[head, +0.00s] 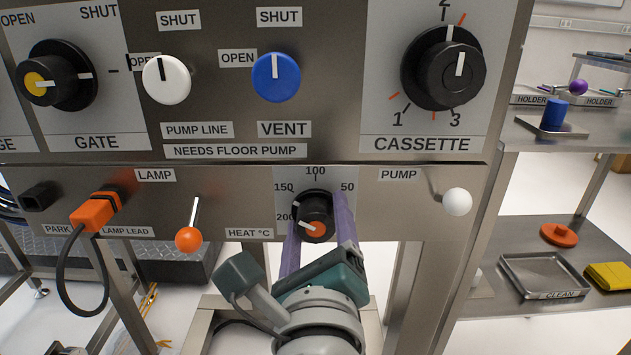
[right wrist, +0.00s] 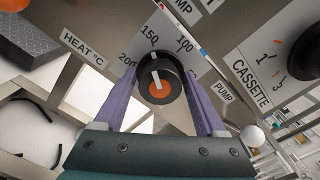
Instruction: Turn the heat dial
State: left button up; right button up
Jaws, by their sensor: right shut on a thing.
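The heat dial (head: 315,229) is a black knob with an orange cap and a white mark, on the lower panel under a scale running from 50 to 200. My right gripper (head: 318,212) is shut on it, with one purple finger on each side of the knob. The right wrist view shows the dial (right wrist: 160,88) between both fingers; its white mark points up, roughly toward the 150. The exact reading is hard to tell. The fingers partly cover the scale plate. My left gripper is not in view.
An orange-tipped lamp lever (head: 189,238) and an orange plug (head: 95,211) with a black cable are left of the dial. A white-knobbed pump lever (head: 457,202) is to its right. The large cassette knob (head: 445,67) is above right. Shelves with a clean tray (head: 545,273) stand at right.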

jog(key=o, duration=1.1)
jog(key=shift+s, duration=0.25)
jog(key=s+p, duration=0.3)
jog(key=s, duration=0.6)
jog(key=shift+s, duration=0.25)
